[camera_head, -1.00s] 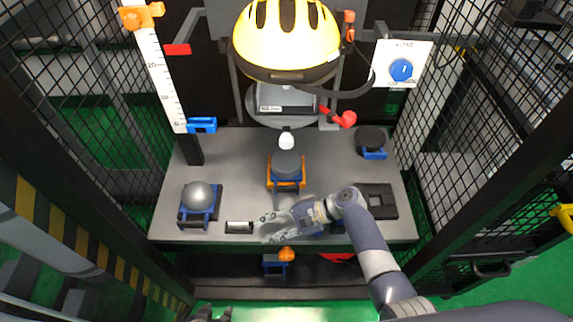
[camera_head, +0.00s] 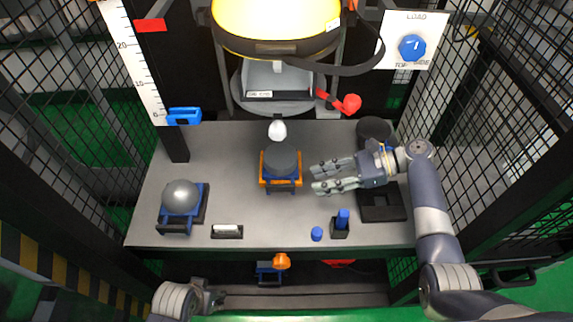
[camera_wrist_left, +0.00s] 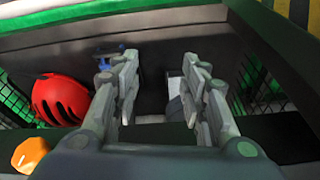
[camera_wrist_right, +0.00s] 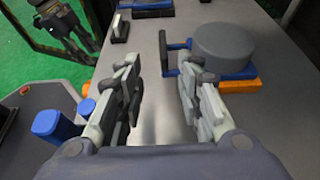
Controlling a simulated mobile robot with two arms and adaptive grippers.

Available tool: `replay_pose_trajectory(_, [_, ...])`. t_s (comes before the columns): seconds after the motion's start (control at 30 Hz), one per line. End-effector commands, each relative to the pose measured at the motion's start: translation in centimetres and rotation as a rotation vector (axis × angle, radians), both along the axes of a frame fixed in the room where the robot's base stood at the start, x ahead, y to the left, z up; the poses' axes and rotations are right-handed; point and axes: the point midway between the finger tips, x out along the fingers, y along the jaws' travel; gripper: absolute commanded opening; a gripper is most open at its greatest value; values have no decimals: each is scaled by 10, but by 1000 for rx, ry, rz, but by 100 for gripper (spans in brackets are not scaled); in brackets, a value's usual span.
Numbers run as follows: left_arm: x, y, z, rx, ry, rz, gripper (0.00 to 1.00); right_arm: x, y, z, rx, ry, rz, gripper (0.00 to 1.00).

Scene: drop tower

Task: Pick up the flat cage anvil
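A flat, round dark grey anvil (camera_head: 282,163) with a blue base stands in an orange holder at the middle of the grey table. It also shows at the upper right in the right wrist view (camera_wrist_right: 227,42). Another dark round block (camera_head: 373,129) sits at the back right, partly hidden by my right arm. My right gripper (camera_head: 335,177) is open and empty to the right of the middle anvil, fingers pointing left and apart from it. My left gripper (camera_head: 219,299) is low in front of the table. In the left wrist view its fingers (camera_wrist_left: 158,80) are open and empty.
A domed anvil (camera_head: 181,197) stands at the table's left. Blue pegs (camera_head: 342,218) are at the front edge and a black tray (camera_head: 381,205) is at the right. A yellow helmet (camera_head: 275,25) hangs above the back. Black mesh walls (camera_head: 500,110) flank the table.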

Motion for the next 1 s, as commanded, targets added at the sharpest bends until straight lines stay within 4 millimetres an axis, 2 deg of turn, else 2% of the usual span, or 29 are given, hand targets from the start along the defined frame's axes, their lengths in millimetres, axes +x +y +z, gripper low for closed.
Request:
replay_pose_trajectory(0.3, [2,1,30,-1,-15,4,40,0,43,-17,3,11,1,33])
replay_pose_trajectory(0.5, [1,1,41,-1,-20,5,40,1,54,-21,2,10,1,33])
replay_pose_trajectory(0.8, [-4,3,81,-2,-44,8,40,6,86,-31,2,10,2,33])
replay_pose_trajectory(1.0, [-8,3,95,-2,-48,9,40,6,98,-35,2,9,-1,33])
